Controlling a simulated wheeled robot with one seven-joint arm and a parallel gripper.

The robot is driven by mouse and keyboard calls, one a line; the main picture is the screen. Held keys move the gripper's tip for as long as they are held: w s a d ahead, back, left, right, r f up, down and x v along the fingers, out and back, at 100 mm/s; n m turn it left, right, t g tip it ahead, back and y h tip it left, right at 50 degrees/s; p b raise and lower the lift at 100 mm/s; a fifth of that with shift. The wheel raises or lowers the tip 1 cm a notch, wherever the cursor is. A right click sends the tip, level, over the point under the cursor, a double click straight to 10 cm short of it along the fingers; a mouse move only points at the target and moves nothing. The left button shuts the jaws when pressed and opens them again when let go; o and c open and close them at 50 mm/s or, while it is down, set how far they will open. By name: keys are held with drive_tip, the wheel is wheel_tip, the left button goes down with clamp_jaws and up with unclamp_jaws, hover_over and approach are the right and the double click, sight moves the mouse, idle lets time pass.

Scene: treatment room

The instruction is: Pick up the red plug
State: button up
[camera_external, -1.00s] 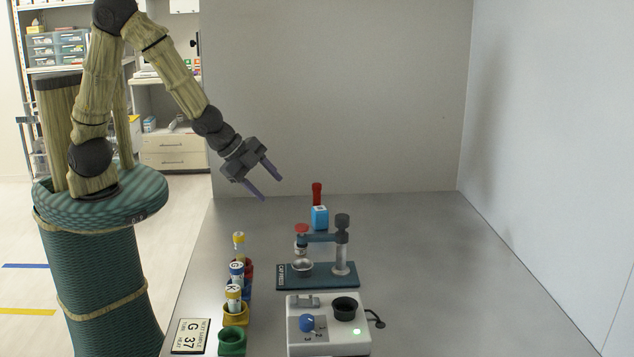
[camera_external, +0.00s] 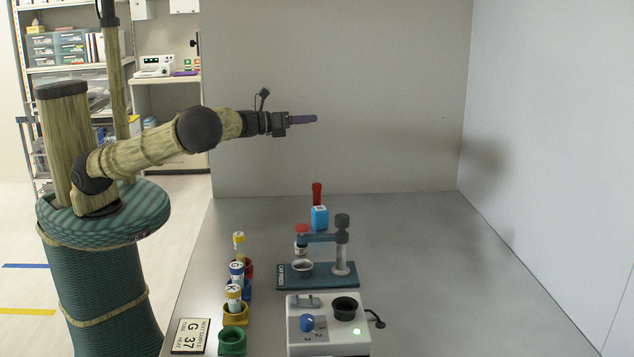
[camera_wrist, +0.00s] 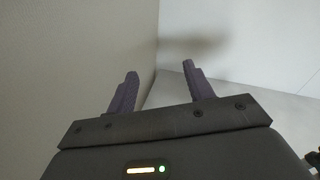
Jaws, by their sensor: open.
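The red plug (camera_external: 317,193) stands upright behind the cap press at the back of the table, apparently on top of or just behind a blue block (camera_external: 320,217). Its lower end is hard to make out. My gripper (camera_external: 316,119) is held level, high above the back of the table and well above the plug, pointing right. In the wrist view my gripper (camera_wrist: 161,88) has its two purple fingers apart with nothing between them. The plug is not in the wrist view.
A cap press (camera_external: 318,276) with a red-topped part stands mid-table. A white device (camera_external: 328,340) with a blue knob is in front. Vials stand in coloured cups (camera_external: 236,314) at left, near a sign (camera_external: 190,337). Walls stand behind and right. The table's right side is clear.

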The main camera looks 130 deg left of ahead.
sight(317, 196)
drive_tip(key=f+m, duration=0.1)
drive_tip(key=f, duration=0.6)
drive_tip(key=w+f+m+t+h, duration=0.1)
drive_tip(key=f+m, duration=0.1)
drive_tip(key=f, duration=0.6)
drive_tip(key=f+m+t, duration=0.1)
drive_tip(key=f+m, duration=0.1)
drive_tip(key=f, duration=0.5)
drive_tip(key=shift+w+d+f, duration=0.2)
drive_tip(key=shift+d, duration=0.2)
drive_tip(key=shift+w+a, duration=0.1)
drive_tip(key=shift+x, duration=2.4)
drive_tip(key=shift+c, duration=0.2)
drive_tip(key=c, duration=1)
